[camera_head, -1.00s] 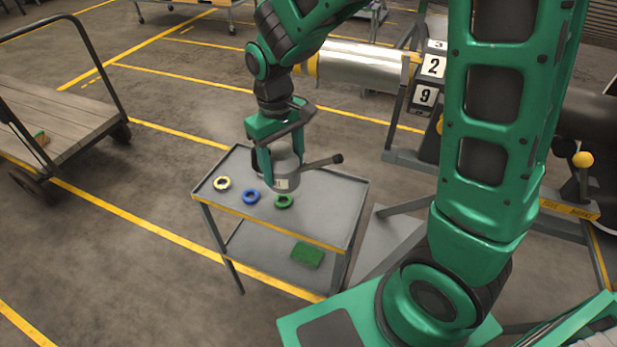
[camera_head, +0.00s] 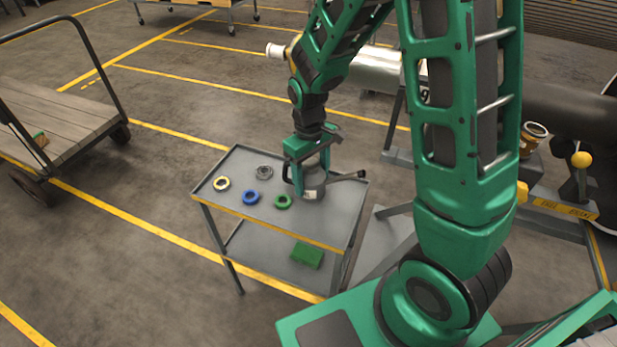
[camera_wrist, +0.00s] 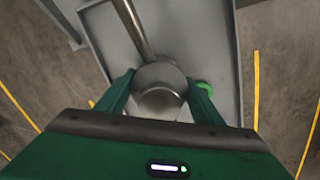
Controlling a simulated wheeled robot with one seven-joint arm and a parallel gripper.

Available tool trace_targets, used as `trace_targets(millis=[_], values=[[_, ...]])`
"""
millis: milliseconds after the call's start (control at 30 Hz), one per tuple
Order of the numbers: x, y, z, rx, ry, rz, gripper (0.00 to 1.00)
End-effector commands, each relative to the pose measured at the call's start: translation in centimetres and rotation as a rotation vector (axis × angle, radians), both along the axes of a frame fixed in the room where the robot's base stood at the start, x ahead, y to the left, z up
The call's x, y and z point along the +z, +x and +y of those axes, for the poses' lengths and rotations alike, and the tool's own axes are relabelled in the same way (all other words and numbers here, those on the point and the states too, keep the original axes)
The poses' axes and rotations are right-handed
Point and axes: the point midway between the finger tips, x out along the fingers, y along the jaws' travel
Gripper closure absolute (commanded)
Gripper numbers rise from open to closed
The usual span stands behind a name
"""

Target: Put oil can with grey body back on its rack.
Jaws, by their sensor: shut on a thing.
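The grey-bodied oil can (camera_head: 313,187) is between the fingers of my gripper (camera_head: 308,183), which is shut on it. Its long spout (camera_head: 347,176) points right and ends in a dark tip. In the wrist view the can's round grey top (camera_wrist: 160,88) sits between both fingers, with the spout going up and left. The can is upright over the right part of the grey cart top (camera_head: 236,168); I cannot tell whether it touches the surface.
A green block (camera_head: 307,255) is on the lower shelf. A wooden platform trolley (camera_head: 60,115) stands at the left. A brown cup-like thing (camera_head: 533,141) is at the right.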

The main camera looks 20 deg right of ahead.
Motion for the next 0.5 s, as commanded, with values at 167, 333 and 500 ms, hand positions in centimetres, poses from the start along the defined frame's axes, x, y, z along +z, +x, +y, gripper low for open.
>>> trace_targets(millis=[167,333,500], values=[[0.04,0.01,0.03,0.0,0.0,-0.001,0.97],[-0.16,0.01,0.04,0.0,0.0,0.0,0.22],[-0.15,0.01,0.08,0.001,0.0,0.0,0.2]])
